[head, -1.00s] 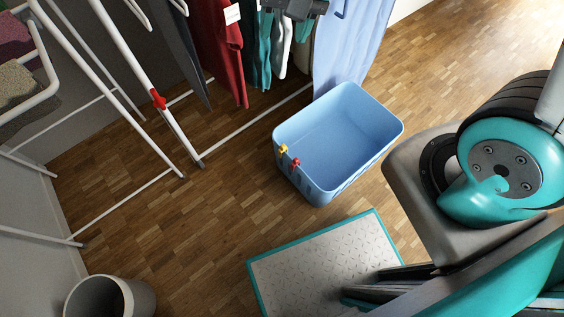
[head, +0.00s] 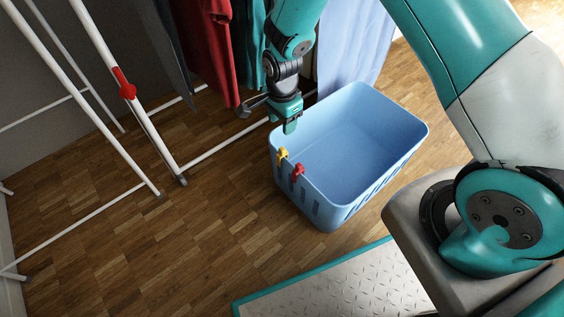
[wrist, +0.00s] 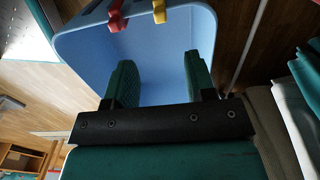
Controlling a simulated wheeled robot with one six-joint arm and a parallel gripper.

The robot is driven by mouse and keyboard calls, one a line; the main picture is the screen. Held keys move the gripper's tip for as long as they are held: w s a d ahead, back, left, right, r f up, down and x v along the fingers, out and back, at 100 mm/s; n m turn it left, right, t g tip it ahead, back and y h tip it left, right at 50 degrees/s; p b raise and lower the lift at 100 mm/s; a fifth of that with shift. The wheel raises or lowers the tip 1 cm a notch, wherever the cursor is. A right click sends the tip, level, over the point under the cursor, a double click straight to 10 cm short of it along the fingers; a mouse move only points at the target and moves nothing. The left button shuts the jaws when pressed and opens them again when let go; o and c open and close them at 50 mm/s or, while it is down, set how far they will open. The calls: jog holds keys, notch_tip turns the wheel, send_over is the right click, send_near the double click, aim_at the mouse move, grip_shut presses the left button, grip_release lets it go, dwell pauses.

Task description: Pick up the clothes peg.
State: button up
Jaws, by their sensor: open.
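A yellow clothes peg (head: 282,157) and a red clothes peg (head: 297,172) are clipped side by side on the near left rim of the blue basket (head: 395,165). The task does not say which peg is meant. In the wrist view, the red peg (wrist: 116,16) and the yellow peg (wrist: 159,11) show at the top edge, on the basket rim. My gripper (head: 270,117) hangs over the basket's far left corner, above and behind the pegs in the head view. In the wrist view its two green fingers (wrist: 157,82) are apart with nothing between them. The gripper touches neither peg.
A white drying rack (head: 125,90) stands at the left, with a red garment (head: 208,50) and other clothes hanging behind the basket. A light blue cloth (head: 350,50) hangs close behind it. The wooden floor (head: 190,240) left of the basket is clear.

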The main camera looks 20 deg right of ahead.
aim_at(282, 149)
notch_tip(282, 149, down, 7)
jog(key=b, duration=0.2)
jog(key=shift+f+b, duration=0.2)
jog(key=shift+b, duration=0.15)
notch_tip(282, 149, down, 5)
jog(key=b, duration=0.3)
jog(key=shift+f+b, duration=0.15)
jog(key=shift+b, duration=0.15)
grip_shut()
